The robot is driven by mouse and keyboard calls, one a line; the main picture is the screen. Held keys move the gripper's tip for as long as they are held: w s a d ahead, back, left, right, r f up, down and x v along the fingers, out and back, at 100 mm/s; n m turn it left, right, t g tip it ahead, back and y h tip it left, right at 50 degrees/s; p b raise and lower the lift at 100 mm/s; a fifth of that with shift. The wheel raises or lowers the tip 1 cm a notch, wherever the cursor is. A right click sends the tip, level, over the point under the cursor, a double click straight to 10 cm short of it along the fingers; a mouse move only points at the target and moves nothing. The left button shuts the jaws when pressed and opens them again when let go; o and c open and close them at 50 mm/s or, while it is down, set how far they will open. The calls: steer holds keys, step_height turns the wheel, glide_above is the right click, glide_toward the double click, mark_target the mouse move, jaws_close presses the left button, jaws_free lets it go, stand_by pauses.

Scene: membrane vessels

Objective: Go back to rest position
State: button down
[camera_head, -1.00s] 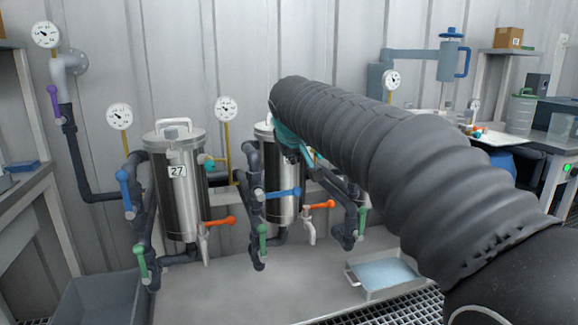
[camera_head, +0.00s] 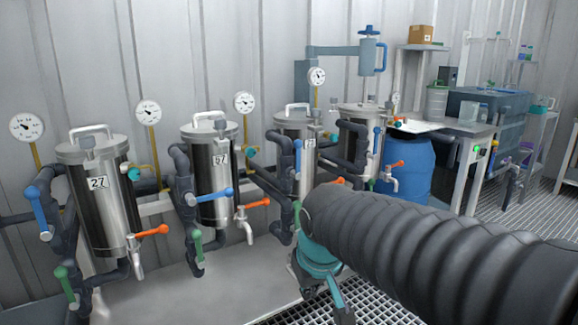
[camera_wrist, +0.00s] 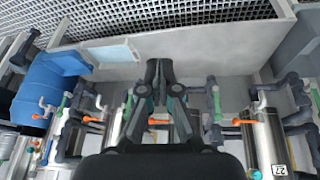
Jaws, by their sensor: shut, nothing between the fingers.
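My gripper (camera_wrist: 160,68) points away from the wrist camera in the wrist view, its two fingers together with nothing between them. In the head view my black-sleeved arm comes in from the right. The teal wrist (camera_head: 320,258) and part of the gripper hang low in front of the vessels, above the grating, apart from them. The fingertips are hard to make out there. The steel vessels stand in a row along the wall: one labelled 27 (camera_head: 105,200), one labelled 57 (camera_head: 213,170), and others (camera_head: 357,150) further right. My arm hides part of the third vessel's lower pipes.
Blue, green and orange valve handles stick out from the pipes. A blue barrel (camera_head: 405,170) and a workbench (camera_head: 470,128) stand to the right. The metal grating floor (camera_head: 380,305) is open in front. A shallow tray with light blue liquid (camera_wrist: 108,53) shows in the wrist view.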

steer(key=s+d+f+m+t, duration=0.1)
steer(key=s+d+f+m, duration=0.2)
steer(key=s+d, duration=0.9)
steer(key=shift+s+f+m+h, duration=0.3)
steer(key=shift+s+m+h, duration=0.1)
steer(key=shift+s+m, duration=0.3)
